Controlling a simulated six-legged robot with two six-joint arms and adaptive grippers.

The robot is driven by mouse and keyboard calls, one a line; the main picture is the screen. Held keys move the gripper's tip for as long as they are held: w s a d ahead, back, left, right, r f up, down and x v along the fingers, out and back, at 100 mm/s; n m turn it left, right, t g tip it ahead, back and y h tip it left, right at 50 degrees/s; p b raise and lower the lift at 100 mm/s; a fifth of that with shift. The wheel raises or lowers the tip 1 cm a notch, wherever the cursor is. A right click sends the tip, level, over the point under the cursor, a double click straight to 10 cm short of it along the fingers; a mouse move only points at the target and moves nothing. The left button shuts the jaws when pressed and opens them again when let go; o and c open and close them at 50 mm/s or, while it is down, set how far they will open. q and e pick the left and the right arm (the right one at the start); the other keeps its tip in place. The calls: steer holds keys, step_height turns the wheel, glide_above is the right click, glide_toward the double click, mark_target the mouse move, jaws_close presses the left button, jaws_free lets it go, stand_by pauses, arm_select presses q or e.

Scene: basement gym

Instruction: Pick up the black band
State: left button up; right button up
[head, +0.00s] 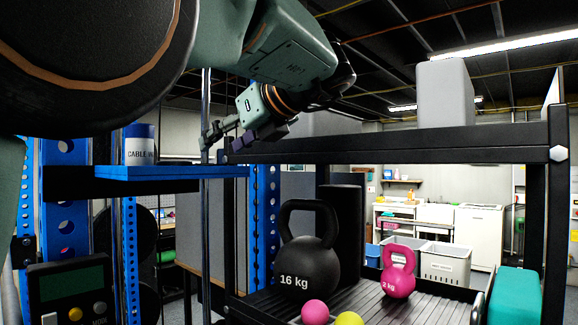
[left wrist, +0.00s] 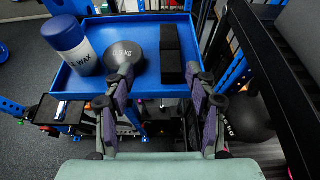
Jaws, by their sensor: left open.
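My left gripper (head: 226,146) is open, up beside the blue shelf in the head view. In the left wrist view its two purple-padded fingers (left wrist: 166,78) are spread and empty, pointing over the near edge of the blue shelf tray (left wrist: 145,83). A black piece that looks like the black band (left wrist: 170,38) lies on the right part of the tray, ahead of the gap between the fingers. A second dark block-like part (left wrist: 171,67) adjoins its near end; I cannot tell whether they are one thing. The band does not show in the head view. My right gripper is not in view.
A blue-and-white cable wax can (left wrist: 68,44) and a round grey 0.5 kg weight (left wrist: 125,54) stand on the tray, left of the band. The black rack (head: 400,148) with kettlebells, including a black 16 kg one (head: 310,262), is close on the right.

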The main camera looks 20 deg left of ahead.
arm_select(q)
steer(key=w+a, duration=0.1)
steer(key=w+a+f+p, duration=0.1)
steer(key=w+a+f, duration=0.1)
steer(key=w, duration=0.1)
steer(key=shift+a+f, duration=0.2)
steer(key=shift+f, duration=0.05)
steer(key=a, duration=0.1)
steer(key=a+p, duration=0.1)
steer(key=shift+s+a+f, duration=0.2)
steer(key=shift+s+a, duration=0.1)
steer(key=shift+a, duration=0.05)
steer(key=shift+a+f, duration=0.1)
steer(key=shift+a, duration=0.1)
steer(key=shift+w+f, duration=0.3)
steer(key=shift+w, duration=0.25)
steer(key=shift+w+f, duration=0.1)
steer(key=shift+w, duration=0.2)
steer(key=shift+c, duration=1.2)
steer(key=shift+s+r, duration=0.3)
steer(key=shift+s, duration=0.3)
steer(key=c, duration=0.5)
steer(key=shift+c, duration=0.5)
steer(key=shift+w+f, duration=0.2)
steer(key=shift+w, duration=0.2)
jaws_close()
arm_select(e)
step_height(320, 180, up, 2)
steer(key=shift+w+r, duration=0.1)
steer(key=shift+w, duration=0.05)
